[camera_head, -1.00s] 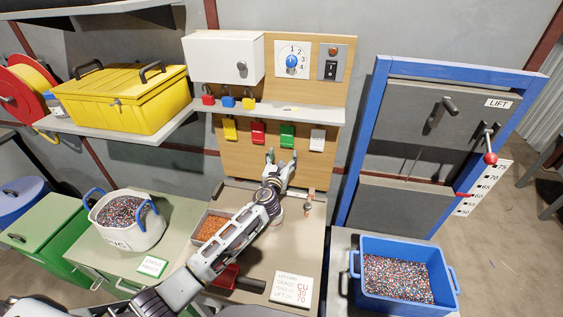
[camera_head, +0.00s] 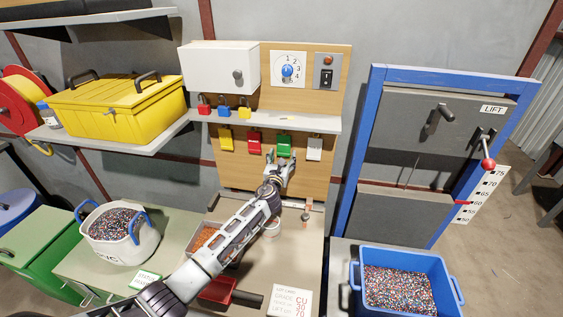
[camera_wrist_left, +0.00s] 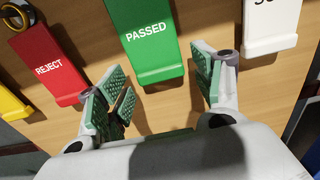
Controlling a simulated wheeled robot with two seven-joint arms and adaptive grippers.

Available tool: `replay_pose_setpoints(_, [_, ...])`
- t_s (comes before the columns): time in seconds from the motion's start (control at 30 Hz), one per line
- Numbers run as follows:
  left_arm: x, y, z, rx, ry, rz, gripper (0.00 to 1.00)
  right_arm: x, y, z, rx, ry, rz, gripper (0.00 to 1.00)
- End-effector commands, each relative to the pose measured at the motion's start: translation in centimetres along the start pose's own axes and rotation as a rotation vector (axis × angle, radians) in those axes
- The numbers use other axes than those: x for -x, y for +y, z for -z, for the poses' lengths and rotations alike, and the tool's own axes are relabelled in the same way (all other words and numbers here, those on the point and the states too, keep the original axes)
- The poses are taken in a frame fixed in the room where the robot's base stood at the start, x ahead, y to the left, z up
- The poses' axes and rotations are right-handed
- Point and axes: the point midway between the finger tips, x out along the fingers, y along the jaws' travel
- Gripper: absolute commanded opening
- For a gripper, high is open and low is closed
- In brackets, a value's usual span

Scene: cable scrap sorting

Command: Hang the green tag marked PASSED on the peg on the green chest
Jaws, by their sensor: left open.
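The green tag marked PASSED (camera_head: 284,146) hangs on the wooden board, between the red tag and the white tag. In the left wrist view the green tag (camera_wrist_left: 148,42) fills the upper middle, with its lower end between my fingers. My left gripper (camera_head: 280,159) is open just at the tag's lower end. In the wrist view its fingers (camera_wrist_left: 162,86) stand apart on either side, with visible gaps to the tag. A green chest (camera_head: 38,246) stands at the lower left; I cannot make out its peg. My right gripper is not in view.
Beside it hang the red REJECT tag (camera_head: 254,142), a yellow tag (camera_head: 225,139) and a white tag (camera_head: 314,148). A shelf (camera_head: 265,117) with padlocks juts out above. A white tub (camera_head: 120,246) stands on the left bench; a blue crate (camera_head: 452,306) is at the right.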

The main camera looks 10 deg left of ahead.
Motion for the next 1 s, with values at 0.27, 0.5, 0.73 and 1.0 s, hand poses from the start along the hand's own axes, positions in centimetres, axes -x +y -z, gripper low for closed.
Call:
replay_pose_setpoints(0.27, [-0.5,0.0,0.0,0.000,0.000,0.000,0.67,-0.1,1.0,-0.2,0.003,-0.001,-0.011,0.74])
replay_pose_setpoints(0.5, [-0.6,0.0,0.0,0.000,0.000,0.000,0.67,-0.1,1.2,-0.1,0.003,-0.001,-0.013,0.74])
replay_pose_setpoints(0.73, [-0.5,0.0,0.0,0.000,0.000,0.000,0.39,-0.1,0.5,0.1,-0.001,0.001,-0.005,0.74])
replay_pose_setpoints(1.0, [-0.5,0.0,0.0,0.000,0.000,0.000,0.35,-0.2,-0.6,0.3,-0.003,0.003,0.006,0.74])
